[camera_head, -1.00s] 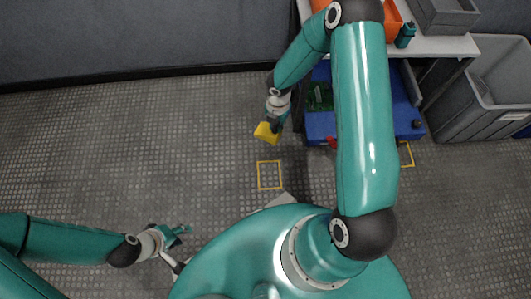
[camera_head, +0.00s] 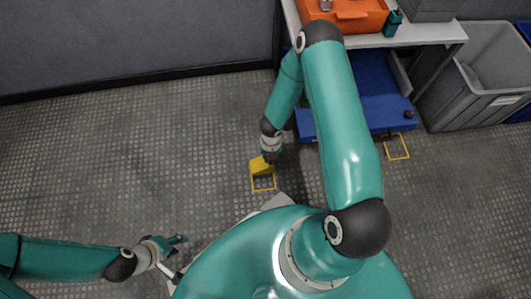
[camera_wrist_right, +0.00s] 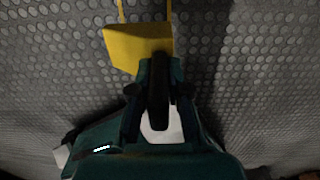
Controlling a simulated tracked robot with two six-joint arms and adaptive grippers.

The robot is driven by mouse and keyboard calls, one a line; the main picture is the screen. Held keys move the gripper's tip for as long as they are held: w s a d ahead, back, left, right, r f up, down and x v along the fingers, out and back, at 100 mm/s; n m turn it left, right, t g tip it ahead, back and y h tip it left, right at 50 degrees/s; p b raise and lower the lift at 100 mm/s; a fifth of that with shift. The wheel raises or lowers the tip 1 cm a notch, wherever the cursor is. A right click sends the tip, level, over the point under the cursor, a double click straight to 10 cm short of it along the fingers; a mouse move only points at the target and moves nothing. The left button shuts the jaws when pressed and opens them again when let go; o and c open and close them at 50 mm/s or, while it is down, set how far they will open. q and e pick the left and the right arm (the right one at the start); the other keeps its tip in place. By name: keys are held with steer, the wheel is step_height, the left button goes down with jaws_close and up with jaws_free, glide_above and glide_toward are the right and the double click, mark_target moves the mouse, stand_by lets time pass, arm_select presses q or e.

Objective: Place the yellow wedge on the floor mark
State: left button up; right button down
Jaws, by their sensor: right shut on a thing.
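The yellow wedge (camera_head: 261,166) is at the tip of my right gripper (camera_head: 269,157), which is shut on it. It is over the far part of the yellow square floor mark (camera_head: 264,191) and hides that mark's far edge. I cannot tell whether the wedge touches the floor. In the right wrist view the wedge (camera_wrist_right: 137,46) sticks out beyond the fingertips (camera_wrist_right: 158,66), with the mark's two yellow lines (camera_wrist_right: 121,10) running out past it. My left gripper (camera_head: 177,245) is empty, its fingers apart, left of and nearer than the mark.
A second yellow floor mark (camera_head: 397,147) lies at the right beside a blue platform (camera_head: 375,110). A table (camera_head: 430,42) bears an orange case (camera_head: 352,17). A grey bin (camera_head: 480,80) stands at the far right. The floor left of the mark is clear.

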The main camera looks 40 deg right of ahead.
step_height(320, 180, down, 10)
steer(key=b, duration=0.3)
steer(key=shift+f, duration=0.1)
steer(key=c, duration=1.1)
jaws_free()
steer(key=shift+c, duration=0.2)
